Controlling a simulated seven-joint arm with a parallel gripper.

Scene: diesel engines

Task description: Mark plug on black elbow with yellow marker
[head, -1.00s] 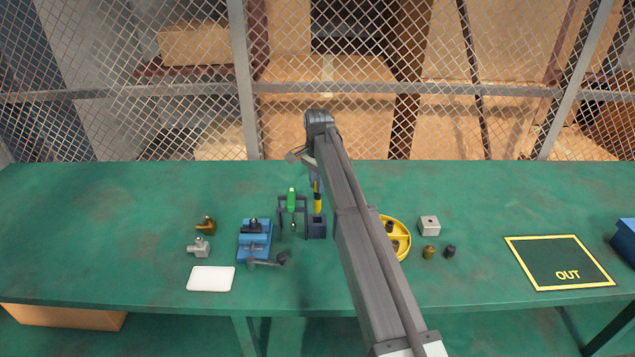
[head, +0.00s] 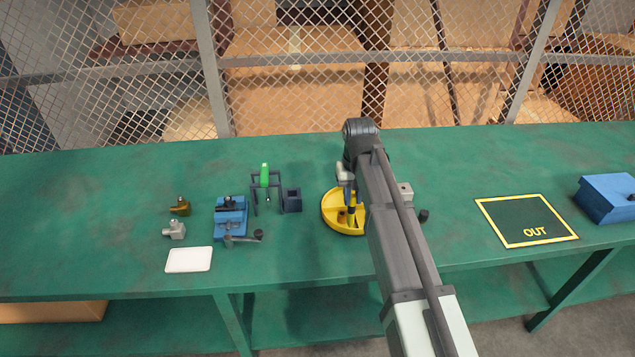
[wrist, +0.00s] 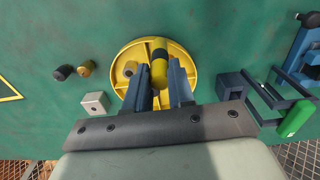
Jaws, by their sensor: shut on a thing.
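My gripper (wrist: 158,67) is shut on the yellow marker (wrist: 158,73), whose far end looks dark. It holds the marker over the round yellow tray (wrist: 178,47); how far above is unclear. In the head view the marker (head: 351,197) shows beside my arm, over the tray (head: 329,203). A dark piece that looks like the black elbow (head: 228,201) sits at the blue vise (head: 229,229), left of my gripper. Whether a plug is in it is too small to tell.
A dark blue holder (head: 291,202) and a stand with a green-handled tool (head: 264,176) are between vise and tray. A brass elbow (head: 181,208), grey elbow (head: 174,231) and white pad (head: 189,260) are left. A metal block (wrist: 95,103) and two small plugs (wrist: 75,71) are near the tray.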

